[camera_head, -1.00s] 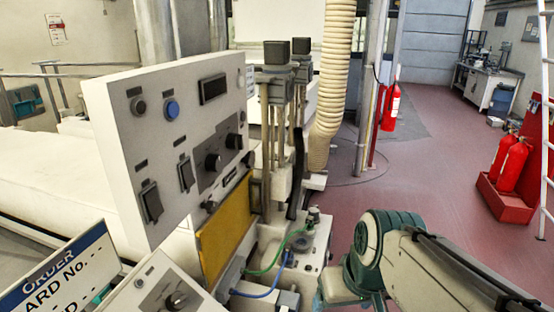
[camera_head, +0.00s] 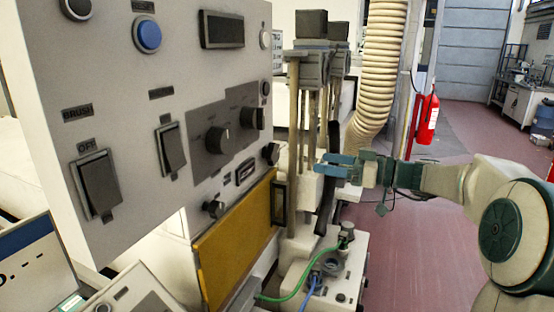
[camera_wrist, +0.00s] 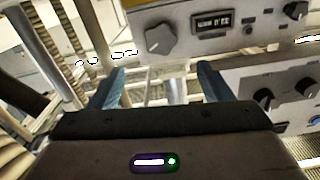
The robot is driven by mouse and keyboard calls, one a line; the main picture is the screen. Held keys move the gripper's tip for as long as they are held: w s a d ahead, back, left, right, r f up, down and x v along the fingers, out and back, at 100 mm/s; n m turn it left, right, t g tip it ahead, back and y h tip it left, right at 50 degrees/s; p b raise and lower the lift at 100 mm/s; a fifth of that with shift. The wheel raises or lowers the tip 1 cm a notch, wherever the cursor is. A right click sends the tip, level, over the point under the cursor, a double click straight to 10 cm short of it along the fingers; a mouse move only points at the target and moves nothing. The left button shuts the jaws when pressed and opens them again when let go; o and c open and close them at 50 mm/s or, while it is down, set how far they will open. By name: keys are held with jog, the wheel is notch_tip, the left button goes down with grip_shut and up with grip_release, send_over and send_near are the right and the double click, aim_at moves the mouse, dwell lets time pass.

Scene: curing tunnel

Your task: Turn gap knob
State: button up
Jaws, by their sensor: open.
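My gripper (camera_head: 328,164) is open and empty, its blue fingers pointing left toward the machine's control panels in the head view. It is to the right of a small dark knob (camera_head: 271,153), apart from it. A counter display (camera_head: 245,171) sits beside that knob. In the wrist view a large grey knob (camera_wrist: 166,40) lies ahead, beyond and between my open fingers (camera_wrist: 160,72), with a counter window (camera_wrist: 211,23) to its right; it appears to be the same knob. I cannot read a gap label on it.
The upper panel (camera_head: 120,190) carries two dark knobs (camera_head: 217,139) (camera_head: 252,117), a blue button (camera_head: 147,36) and rocker switches (camera_head: 98,185). A yellow plate (camera_head: 235,240) is below. Posts (camera_head: 302,110) and a ribbed hose (camera_head: 382,60) stand behind my gripper.

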aim_at(276, 154)
jog(key=p+x, duration=0.3)
jog(key=x, duration=1)
jog(key=shift+a, duration=0.25)
jog(key=shift+c, duration=0.3)
jog(key=c, duration=0.9)
